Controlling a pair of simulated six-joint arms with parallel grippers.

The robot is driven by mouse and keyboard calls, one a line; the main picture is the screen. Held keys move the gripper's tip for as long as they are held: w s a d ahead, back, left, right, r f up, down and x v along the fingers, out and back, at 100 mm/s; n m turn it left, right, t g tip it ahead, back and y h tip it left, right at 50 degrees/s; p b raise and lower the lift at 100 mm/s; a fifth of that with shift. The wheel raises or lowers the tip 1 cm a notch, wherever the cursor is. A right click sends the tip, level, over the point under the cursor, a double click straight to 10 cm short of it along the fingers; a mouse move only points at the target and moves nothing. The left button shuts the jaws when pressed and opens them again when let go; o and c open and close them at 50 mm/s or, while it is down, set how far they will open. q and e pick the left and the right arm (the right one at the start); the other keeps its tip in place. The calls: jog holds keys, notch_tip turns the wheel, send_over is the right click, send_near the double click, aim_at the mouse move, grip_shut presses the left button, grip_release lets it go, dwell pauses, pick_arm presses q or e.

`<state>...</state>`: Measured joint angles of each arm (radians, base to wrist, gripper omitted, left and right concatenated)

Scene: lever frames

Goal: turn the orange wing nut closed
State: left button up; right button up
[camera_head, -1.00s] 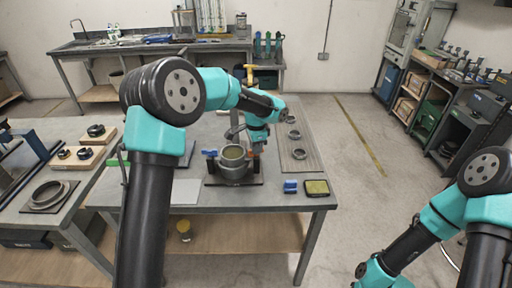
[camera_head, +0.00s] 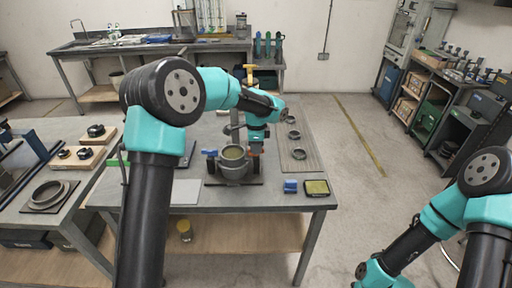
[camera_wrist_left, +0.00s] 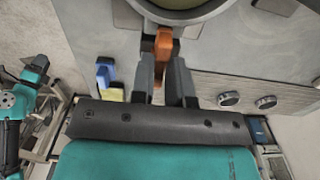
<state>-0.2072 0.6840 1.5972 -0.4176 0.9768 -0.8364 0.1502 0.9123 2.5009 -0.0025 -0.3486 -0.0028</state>
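A round grey pot-like fixture (camera_head: 233,168) stands on a dark base plate on the middle table, with a blue lever-like part (camera_head: 210,153) on its left side. The orange wing nut (camera_wrist_left: 163,42) is beside its rim, at the top middle of the left wrist view. My left gripper (camera_wrist_left: 163,68) reaches down at the fixture's right side, with one finger on each side of the orange wing. The gap is narrow, and I cannot tell whether the fingers press on it. In the head view my left gripper (camera_head: 256,153) largely hides the nut. My right gripper is outside the view.
A blue block (camera_head: 290,186) and a dark-framed yellow pad (camera_head: 317,188) lie at the table's front right. A ribbed board (camera_head: 299,160) with several dark rings lies along the right side. A pale flat sheet (camera_head: 184,192) lies left of the fixture.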

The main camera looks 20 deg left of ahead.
pick_arm(q)
jog(key=o, duration=0.4)
notch_tip(320, 180, up, 17)
jog(key=shift+r, duration=0.2)
dwell(0.5)
jog(key=shift+a, duration=0.15)
